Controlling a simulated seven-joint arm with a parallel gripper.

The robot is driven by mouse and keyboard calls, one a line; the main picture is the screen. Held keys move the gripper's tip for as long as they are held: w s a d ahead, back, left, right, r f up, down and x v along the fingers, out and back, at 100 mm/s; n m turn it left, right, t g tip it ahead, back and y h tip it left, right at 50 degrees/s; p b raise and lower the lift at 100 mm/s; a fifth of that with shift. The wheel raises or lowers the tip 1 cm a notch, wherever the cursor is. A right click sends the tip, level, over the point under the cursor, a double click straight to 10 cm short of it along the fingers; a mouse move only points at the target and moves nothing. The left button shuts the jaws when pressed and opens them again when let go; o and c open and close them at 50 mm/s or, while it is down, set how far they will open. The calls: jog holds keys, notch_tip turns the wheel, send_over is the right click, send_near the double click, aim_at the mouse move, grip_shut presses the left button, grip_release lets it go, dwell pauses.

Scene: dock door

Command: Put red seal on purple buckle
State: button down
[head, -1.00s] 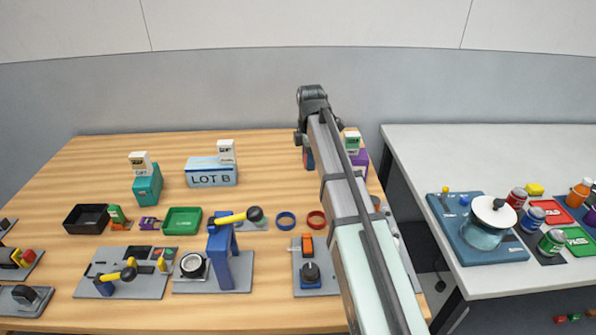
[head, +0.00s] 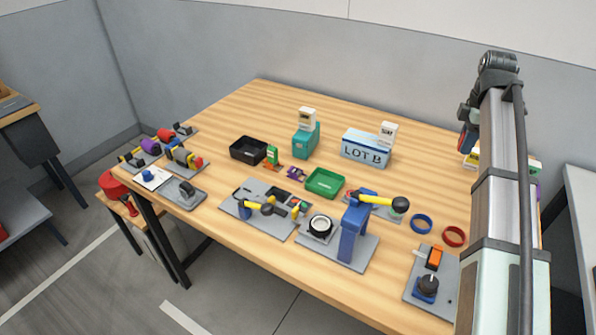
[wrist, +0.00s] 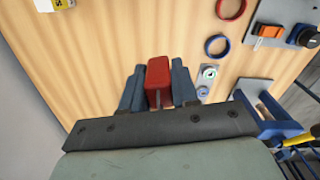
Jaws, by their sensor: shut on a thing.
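My gripper (wrist: 158,80) is shut on a red block-like piece, the red seal (wrist: 158,73), which sits upright between the two blue-grey fingers in the wrist view. In the head view my gripper (head: 466,136) is at the right, above the table's right part, and the seal is hardly visible there. The purple buckle (head: 296,172) is a small purple piece lying on the table between the green-and-orange item and the green tray. It is well to the left of my gripper, apart from it, and does not show in the wrist view.
A black tray (head: 248,150), a green tray (head: 324,183), a teal box (head: 306,142) and a LOT B box (head: 366,149) stand nearby. A blue post (head: 354,232) with a yellow handle rises near the front. Blue (head: 421,224) and red rings (head: 453,237) lie at the right.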

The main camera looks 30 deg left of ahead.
jog(key=s+a+n, duration=0.2)
jog(key=a, duration=1.2)
jog(key=n, duration=0.4)
send_over(297, 171)
notch_tip(297, 171, down, 4)
jog(key=shift+f, duration=5.55)
jog(key=shift+f, duration=0.1)
jog(key=c, duration=0.8)
grip_release()
jog(key=shift+c, duration=0.2)
jog(key=shift+w, duration=0.1)
